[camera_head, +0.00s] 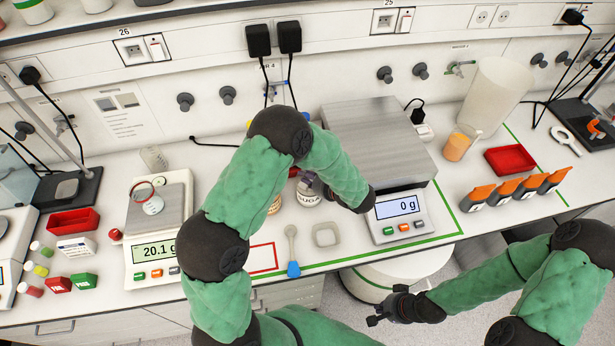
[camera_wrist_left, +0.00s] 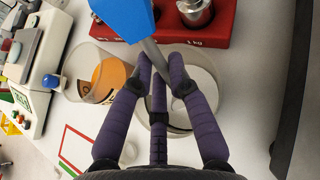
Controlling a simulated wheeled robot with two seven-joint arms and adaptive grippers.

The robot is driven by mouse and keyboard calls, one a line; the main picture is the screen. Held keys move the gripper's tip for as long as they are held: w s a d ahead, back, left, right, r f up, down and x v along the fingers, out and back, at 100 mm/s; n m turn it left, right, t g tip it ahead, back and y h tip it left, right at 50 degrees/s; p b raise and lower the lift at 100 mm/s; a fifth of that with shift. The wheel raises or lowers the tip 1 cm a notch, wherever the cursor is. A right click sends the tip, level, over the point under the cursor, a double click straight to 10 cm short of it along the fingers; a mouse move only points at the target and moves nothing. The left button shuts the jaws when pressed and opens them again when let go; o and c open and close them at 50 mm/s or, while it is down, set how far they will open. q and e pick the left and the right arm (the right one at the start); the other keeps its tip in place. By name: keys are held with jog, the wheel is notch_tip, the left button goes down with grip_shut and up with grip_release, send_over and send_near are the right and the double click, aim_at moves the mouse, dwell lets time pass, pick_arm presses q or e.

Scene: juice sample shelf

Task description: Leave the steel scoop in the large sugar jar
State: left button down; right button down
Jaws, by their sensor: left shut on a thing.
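The large sugar jar (camera_head: 309,198), with a partly hidden label, stands beneath my left arm in the head view. In the left wrist view the jar's round opening (camera_wrist_left: 204,82) shows white contents below the fingers. My left gripper (camera_wrist_left: 160,72) is shut on the steel shaft of the scoop, whose blue handle (camera_wrist_left: 125,15) points up and left. The scoop's lower end is hidden by the fingers, so I cannot tell how deep it sits. In the head view the arm hides the held scoop. My right gripper (camera_head: 387,306) is open and empty in front of the table.
A second blue-handled scoop (camera_head: 292,238) lies in front of the jars, beside a small clear dish (camera_head: 326,235). A jar of orange contents (camera_wrist_left: 108,80) and a red weight block (camera_wrist_left: 205,28) stand close by. Scales (camera_head: 153,250) (camera_head: 399,218) stand on either side.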

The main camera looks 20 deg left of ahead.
pick_arm(q)
jog(key=shift+s+f, duration=0.15)
jog(key=shift+f, duration=0.1)
jog(key=c, duration=1.1)
grip_release()
jog(key=shift+s+f, duration=0.1)
jog(key=shift+f, duration=0.05)
jog(key=shift+s+d, duration=0.1)
jog(key=shift+d, duration=0.05)
jog(key=v, duration=1.2)
jog(key=shift+w+r, duration=0.35)
